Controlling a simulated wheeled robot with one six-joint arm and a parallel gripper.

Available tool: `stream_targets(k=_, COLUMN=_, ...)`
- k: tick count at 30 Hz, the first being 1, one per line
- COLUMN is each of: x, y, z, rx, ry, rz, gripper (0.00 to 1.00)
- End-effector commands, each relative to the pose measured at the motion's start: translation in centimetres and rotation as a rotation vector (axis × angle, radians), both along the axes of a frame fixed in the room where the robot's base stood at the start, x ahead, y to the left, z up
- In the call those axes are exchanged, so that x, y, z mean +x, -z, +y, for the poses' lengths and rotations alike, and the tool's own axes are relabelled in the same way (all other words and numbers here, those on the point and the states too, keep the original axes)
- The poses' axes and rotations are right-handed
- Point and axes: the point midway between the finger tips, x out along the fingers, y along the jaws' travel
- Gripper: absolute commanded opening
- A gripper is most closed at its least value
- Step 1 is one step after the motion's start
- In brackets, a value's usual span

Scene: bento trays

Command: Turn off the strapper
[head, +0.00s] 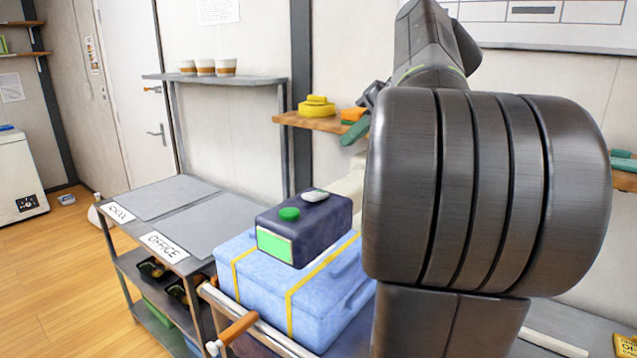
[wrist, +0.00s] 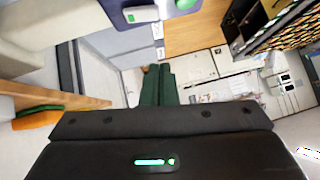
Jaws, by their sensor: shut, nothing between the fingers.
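The strapper (head: 320,222) is a dark navy box with a lit green front panel (head: 274,245), a green round button (head: 289,214) and a pale oval button (head: 315,196) on top. It sits on a blue box with yellow straps. Part of the strapper (wrist: 118,8) shows at the top edge of the wrist view, with its pale button (wrist: 141,14) and part of the green button in sight. My gripper (wrist: 157,70) has its dark green fingers together, empty, and apart from the strapper. In the head view my arm covers much of the right side.
The blue box (head: 243,275) stands on a cart beside a grey table (head: 205,208) with SCHOOL and OFFICE labels. A wall shelf (head: 310,122) behind holds yellow and orange things. Cups stand on another shelf (head: 235,78). Open wooden floor (head: 75,290) lies at the left.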

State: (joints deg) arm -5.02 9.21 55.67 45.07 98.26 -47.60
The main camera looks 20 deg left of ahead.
Motion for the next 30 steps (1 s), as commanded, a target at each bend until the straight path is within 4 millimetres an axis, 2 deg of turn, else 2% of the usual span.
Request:
stream_targets(k=8, x=0.1, y=1.1, z=1.1, rx=0.0, ry=-0.002, rz=0.003, gripper=0.0)
stream_targets(k=21, x=1.0, y=7.3, z=7.5, rx=-0.002, ry=-0.002, rz=0.005, gripper=0.0)
stream_targets(k=25, x=0.6, y=9.2, z=7.3, rx=-0.001, ry=0.002, rz=0.003, gripper=0.0)
stream_targets(k=30, x=0.4, y=10.6, z=7.4, rx=0.0, ry=0.003, rz=0.002, gripper=0.0)
